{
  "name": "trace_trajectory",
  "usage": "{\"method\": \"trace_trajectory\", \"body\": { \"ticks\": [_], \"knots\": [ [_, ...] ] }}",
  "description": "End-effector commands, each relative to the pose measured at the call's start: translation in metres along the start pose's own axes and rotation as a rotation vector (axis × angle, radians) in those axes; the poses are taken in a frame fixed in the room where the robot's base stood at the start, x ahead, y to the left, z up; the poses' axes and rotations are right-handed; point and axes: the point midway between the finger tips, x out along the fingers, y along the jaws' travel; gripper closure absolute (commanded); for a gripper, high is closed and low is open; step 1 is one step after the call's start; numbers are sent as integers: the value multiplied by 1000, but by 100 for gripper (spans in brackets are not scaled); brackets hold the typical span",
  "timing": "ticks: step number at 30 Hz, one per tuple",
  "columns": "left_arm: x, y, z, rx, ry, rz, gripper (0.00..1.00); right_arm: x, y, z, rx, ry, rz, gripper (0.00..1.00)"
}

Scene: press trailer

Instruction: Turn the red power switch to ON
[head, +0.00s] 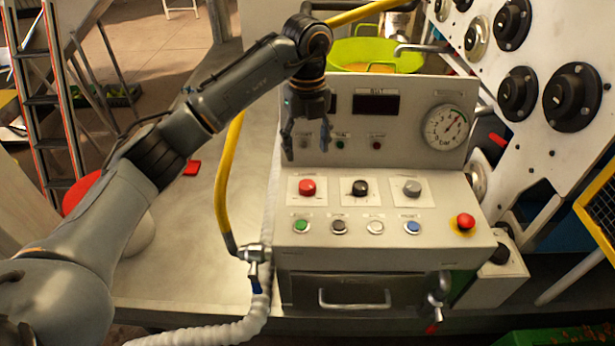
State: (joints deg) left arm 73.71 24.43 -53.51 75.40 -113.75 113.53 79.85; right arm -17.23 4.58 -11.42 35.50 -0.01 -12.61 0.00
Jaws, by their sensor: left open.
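The control panel (385,262) is a pale machine box with a sloped front. A red knob (307,187) on a white plate is at the left of its upper row; it is the likely power switch. Its pointer position and label are too small to read. My left gripper (307,150) hangs above this knob in the picture, fingers pointing down, open and empty. It shows in front of the upright back panel, and I see no contact with the knob. My right gripper is not in view.
A black knob (360,187) and a grey knob (412,187) sit right of the red one. Several buttons line the row below. A red mushroom button (465,221) is at the right.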

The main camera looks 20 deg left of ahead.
Motion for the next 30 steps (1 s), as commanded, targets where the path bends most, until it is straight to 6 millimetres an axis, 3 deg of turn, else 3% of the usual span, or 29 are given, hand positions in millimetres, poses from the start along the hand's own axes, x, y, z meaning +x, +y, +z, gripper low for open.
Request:
{"method": "trace_trajectory", "body": {
  "ticks": [9,15,27,28,30],
  "knots": [
    [66,1,-1,2,5,3,38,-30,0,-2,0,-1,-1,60],
    [94,0,-1,3,4,0,38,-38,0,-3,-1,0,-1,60],
    [104,0,-1,3,1,-2,38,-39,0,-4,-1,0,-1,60],
    [104,0,-1,3,1,-2,41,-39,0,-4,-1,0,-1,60],
    [104,0,-1,3,2,-2,55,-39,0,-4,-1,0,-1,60]
  ]
}}
